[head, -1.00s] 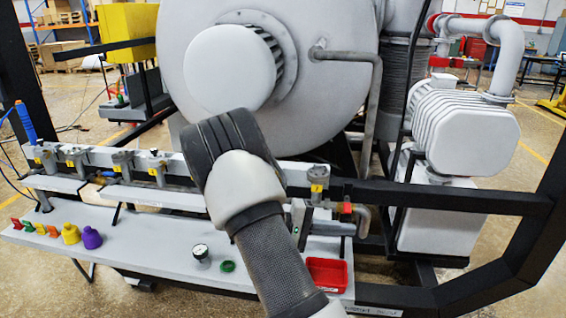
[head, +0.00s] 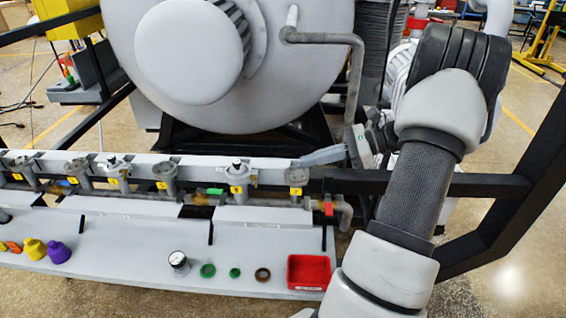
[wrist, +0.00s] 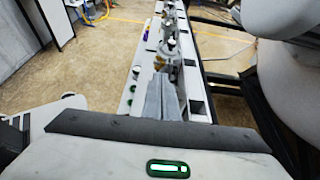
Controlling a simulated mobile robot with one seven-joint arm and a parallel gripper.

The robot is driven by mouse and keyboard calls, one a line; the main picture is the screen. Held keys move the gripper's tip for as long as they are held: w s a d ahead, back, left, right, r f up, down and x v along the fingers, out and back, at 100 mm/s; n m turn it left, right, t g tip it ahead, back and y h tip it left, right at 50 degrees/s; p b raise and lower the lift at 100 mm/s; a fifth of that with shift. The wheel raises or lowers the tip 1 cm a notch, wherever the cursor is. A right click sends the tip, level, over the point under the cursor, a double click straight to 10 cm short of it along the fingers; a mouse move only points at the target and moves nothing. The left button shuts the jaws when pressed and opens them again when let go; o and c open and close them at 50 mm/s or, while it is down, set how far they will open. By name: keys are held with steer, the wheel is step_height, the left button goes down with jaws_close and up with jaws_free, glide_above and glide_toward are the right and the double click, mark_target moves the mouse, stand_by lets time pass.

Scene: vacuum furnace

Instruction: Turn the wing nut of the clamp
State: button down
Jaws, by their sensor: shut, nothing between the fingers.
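My gripper (head: 325,155) shows in the head view as two pale grey fingers pointing left, just above and behind the right end of the pipe row. In the wrist view my gripper (wrist: 159,98) is shut and empty, its fingers pointing along the row. Several grey fittings with yellow number tags stand on the row. The rightmost fitting (head: 295,173) is closest to the fingertips, apparently a little below and left of them. Another fitting with a black top (head: 237,172) stands further left. I cannot make out which part is the clamp's wing nut.
The pale shelf (head: 130,262) in front holds a gauge (head: 178,262), green and brown rings, a red tray (head: 308,271) and purple and yellow caps. A large furnace door (head: 235,100) stands behind the row. A black frame bar (head: 440,186) runs to the right.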

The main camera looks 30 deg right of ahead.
mark_target(253, 178)
steer(key=x, duration=1.3)
steer(key=shift+w+a+f, duration=0.1)
steer(key=shift+a, duration=0.05)
steer(key=shift+a, duration=0.1)
steer(key=shift+h+p, duration=0.4)
